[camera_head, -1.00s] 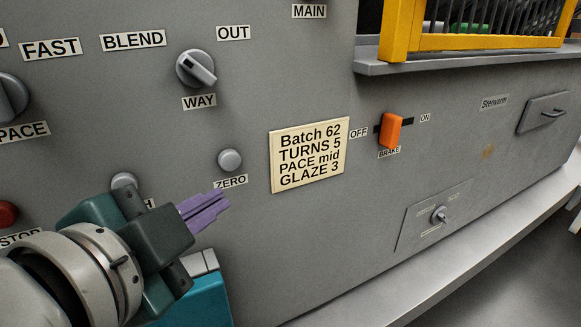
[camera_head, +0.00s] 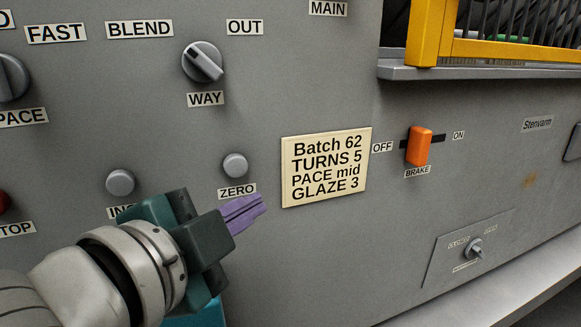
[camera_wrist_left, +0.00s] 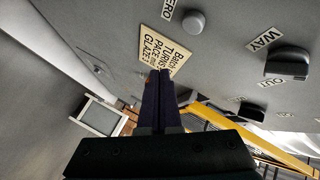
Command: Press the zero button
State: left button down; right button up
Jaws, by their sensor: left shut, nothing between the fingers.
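The zero button (camera_head: 235,165) is a round grey button on the grey panel, above the ZERO label (camera_head: 237,191). It also shows in the left wrist view (camera_wrist_left: 194,21), near the top. My left gripper (camera_head: 260,202) has purple fingers, shut and empty. In the head view its fingertips appear just below and right of the ZERO label, left of the batch card. In the left wrist view the fingers (camera_wrist_left: 161,78) point up toward the batch card. Whether they touch the panel cannot be told. My right gripper is not in view.
Another grey button (camera_head: 120,182) sits to the left, its label partly hidden by my gripper. The WAY knob (camera_head: 203,62) is above. The batch card (camera_head: 326,167) and orange brake switch (camera_head: 419,146) are to the right. A yellow guard (camera_head: 490,50) stands at upper right.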

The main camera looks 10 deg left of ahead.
aim_at(246, 171)
pick_arm(q)
jog(key=shift+w+a+b, duration=0.1)
jog(key=shift+w+a, duration=0.5)
jog(key=shift+w, duration=0.3)
jog(key=shift+w+a+b, duration=0.1)
jog(key=shift+w+a, duration=0.55)
jog(key=shift+w, duration=0.3)
jog(key=shift+w+a+b, duration=0.1)
jog(key=shift+w+a, duration=0.5)
jog(key=shift+w, duration=0.3)
jog(key=shift+w+a, duration=0.25)
jog(key=shift+w, duration=0.1)
jog(key=shift+w+a, duration=0.3)
jog(key=shift+w, duration=0.15)
dwell(0.7)
jog(key=shift+s+d, duration=0.1)
jog(key=shift+s+d+p, duration=0.45)
jog(key=shift+s+p, duration=0.2)
jog(key=shift+s, duration=0.05)
